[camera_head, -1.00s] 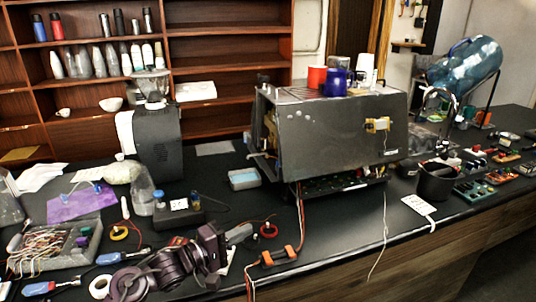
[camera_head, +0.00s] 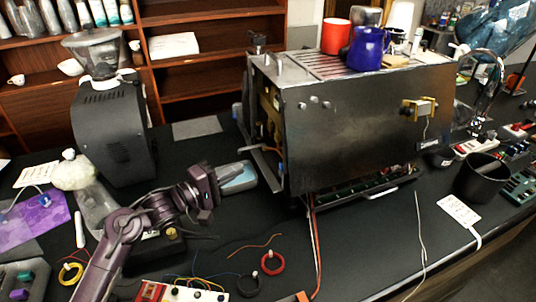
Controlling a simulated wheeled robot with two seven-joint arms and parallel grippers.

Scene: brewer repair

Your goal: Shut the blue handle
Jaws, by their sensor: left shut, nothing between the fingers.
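The espresso machine (camera_head: 365,125), a dark metal box with its left side open and wiring showing, stands on the black bench. I cannot make out a blue handle on it in this view; any handle on its far or left side is hidden or too small to tell. My right gripper is out of view.
A red cup (camera_head: 336,36) and a blue mug (camera_head: 367,48) stand on the machine. A grinder (camera_head: 110,130) is at the left. A black bin (camera_head: 483,178) is at the right. Wires and rings (camera_head: 273,262) lie in front.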

